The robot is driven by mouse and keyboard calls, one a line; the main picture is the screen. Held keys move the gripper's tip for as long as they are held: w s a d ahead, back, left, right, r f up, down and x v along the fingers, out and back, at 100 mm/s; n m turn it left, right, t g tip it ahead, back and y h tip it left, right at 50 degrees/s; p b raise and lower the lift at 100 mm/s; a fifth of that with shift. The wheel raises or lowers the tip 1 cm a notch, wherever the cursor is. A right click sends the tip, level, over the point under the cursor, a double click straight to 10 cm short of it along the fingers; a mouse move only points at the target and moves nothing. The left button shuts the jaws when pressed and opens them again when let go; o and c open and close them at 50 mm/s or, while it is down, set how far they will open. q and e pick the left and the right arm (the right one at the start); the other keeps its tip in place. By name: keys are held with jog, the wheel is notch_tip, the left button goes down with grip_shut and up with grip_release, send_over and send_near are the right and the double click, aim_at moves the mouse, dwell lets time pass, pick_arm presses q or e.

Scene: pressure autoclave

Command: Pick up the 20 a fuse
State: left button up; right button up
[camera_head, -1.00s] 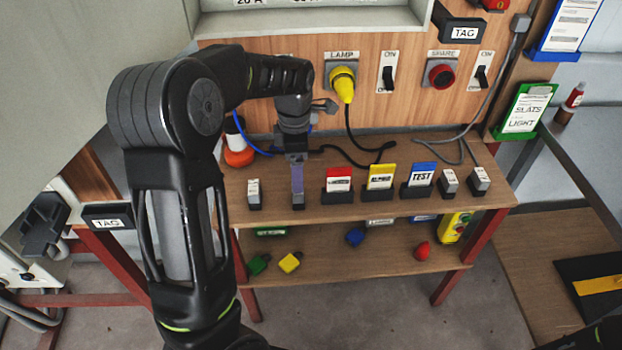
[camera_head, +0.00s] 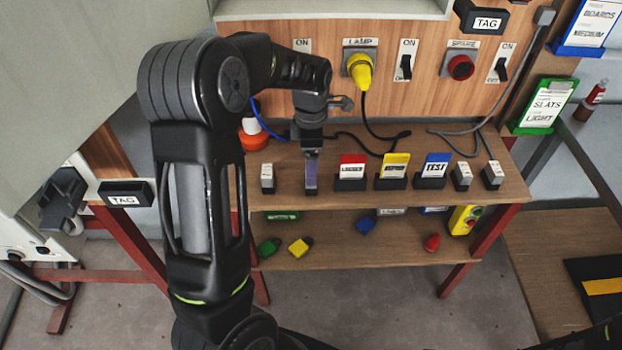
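Small pale blocks with dark bases, which look like fuses, stand upright on the upper shelf. One (camera_head: 267,179) is left of my gripper, and two more, a first (camera_head: 462,177) and a second (camera_head: 493,175), stand at the right end. Their markings are too small to read, so I cannot tell which is 20 A. My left gripper (camera_head: 312,172) points straight down in the row, between the left block and the red card. A narrow purple piece shows at its tip, with a dark base below. Its finger gap is hidden. My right gripper is out of view.
A red card (camera_head: 351,167), a yellow card (camera_head: 395,166) and a blue TEST card (camera_head: 435,165) stand close to the right of my gripper. A yellow plug (camera_head: 361,75) with a black cable is behind. The shelf front (camera_head: 390,195) is clear.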

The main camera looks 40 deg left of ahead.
pick_arm(q)
notch_tip(320, 180, down, 5)
jog(key=shift+p, duration=0.4)
dwell(0.3)
jog(key=c, duration=1.5)
